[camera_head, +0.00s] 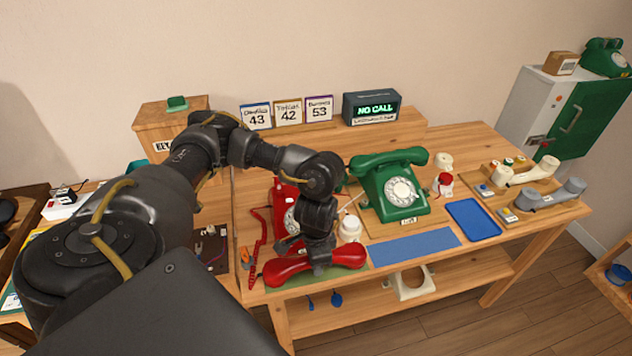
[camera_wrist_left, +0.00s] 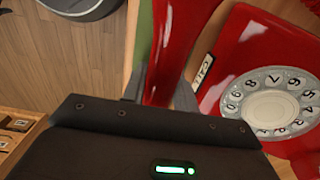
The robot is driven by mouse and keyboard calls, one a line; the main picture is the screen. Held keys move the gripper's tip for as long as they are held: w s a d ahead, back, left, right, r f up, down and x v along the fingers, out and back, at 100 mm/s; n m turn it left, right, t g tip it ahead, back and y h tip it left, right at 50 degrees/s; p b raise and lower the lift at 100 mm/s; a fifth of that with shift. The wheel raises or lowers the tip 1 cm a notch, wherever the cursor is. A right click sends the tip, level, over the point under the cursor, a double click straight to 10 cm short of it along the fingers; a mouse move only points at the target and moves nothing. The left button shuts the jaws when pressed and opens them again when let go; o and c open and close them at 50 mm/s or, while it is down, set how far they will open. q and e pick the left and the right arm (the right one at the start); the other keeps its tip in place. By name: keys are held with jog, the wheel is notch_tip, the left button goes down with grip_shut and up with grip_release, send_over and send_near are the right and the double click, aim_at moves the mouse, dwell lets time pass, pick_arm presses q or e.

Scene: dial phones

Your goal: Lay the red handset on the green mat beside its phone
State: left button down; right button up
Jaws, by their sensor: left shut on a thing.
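The red handset (camera_head: 345,254) lies crosswise at the front edge of the table, over the green mat (camera_head: 274,281). My left gripper (camera_head: 318,270) is shut on the handset near its middle. The handset is at or just above the mat; I cannot tell if it touches. The red phone (camera_head: 282,200) stands behind it, partly hidden by my left arm. In the left wrist view the handset (camera_wrist_left: 176,45) runs up from between the fingers, with a strip of the mat (camera_wrist_left: 143,40) to its left and the phone's dial (camera_wrist_left: 270,104) to its right. My right gripper is not in view.
A green phone (camera_head: 388,184) with its handset on stands to the right, behind a blue mat (camera_head: 415,243). A white jar (camera_head: 350,228) stands close to my left gripper. A blue tray (camera_head: 473,219) and more handsets (camera_head: 550,193) are farther right.

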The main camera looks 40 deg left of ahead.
pick_arm(q)
jog(key=shift+d+f, duration=0.1)
jog(key=shift+f, duration=0.05)
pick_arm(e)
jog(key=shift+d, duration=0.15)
pick_arm(q)
jog(key=shift+f, duration=0.1)
jog(key=c, duration=1.1)
grip_release()
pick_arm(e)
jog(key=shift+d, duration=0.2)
pick_arm(q)
notch_tip(320, 180, up, 11)
jog(key=shift+f+p, duration=0.1)
jog(key=shift+p, duration=0.95)
jog(key=shift+r, duration=0.75)
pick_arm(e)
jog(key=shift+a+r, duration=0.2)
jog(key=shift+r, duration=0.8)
